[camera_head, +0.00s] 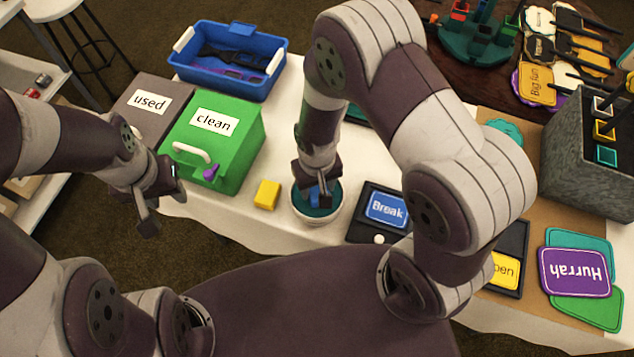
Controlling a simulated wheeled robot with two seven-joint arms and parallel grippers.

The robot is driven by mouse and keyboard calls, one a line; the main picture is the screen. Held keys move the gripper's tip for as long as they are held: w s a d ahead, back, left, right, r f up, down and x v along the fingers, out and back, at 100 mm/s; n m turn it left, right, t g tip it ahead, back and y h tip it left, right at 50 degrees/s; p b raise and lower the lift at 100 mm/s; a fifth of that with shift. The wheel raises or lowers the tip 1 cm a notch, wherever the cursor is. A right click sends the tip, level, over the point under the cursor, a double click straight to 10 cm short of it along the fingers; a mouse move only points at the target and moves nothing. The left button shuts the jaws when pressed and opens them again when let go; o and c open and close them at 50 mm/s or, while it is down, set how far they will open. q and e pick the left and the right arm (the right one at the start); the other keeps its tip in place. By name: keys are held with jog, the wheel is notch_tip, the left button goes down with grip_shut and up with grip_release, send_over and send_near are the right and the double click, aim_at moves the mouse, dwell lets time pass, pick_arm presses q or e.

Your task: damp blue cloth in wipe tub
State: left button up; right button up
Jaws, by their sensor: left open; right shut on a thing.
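The wipe tub (297,210) is a small round white tub with a teal inside, standing near the table's front edge. My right gripper (317,192) points down into the tub's mouth and is shut on the blue cloth (315,198). Only a small blue patch of the cloth shows between the fingers; the rest is hidden by the gripper. I cannot tell whether the cloth touches the teal inside. My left gripper (160,212) is open and empty, off the table's front edge, below the green clean box.
A green box (245,150) labelled clean and a dark box (140,127) labelled used stand left of the tub. A small yellow block (267,194) lies just left of the tub. A dark tray (362,228) with a blue Break sign (386,210) is close on the right.

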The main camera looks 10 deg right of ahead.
aim_at(317, 189)
jog(key=shift+f+b, duration=0.35)
jog(key=shift+f, duration=0.15)
dwell(0.7)
jog(key=shift+f, duration=0.1)
dwell(0.9)
notch_tip(317, 189, up, 7)
jog(key=p, duration=0.7)
jog(key=shift+s, duration=0.1)
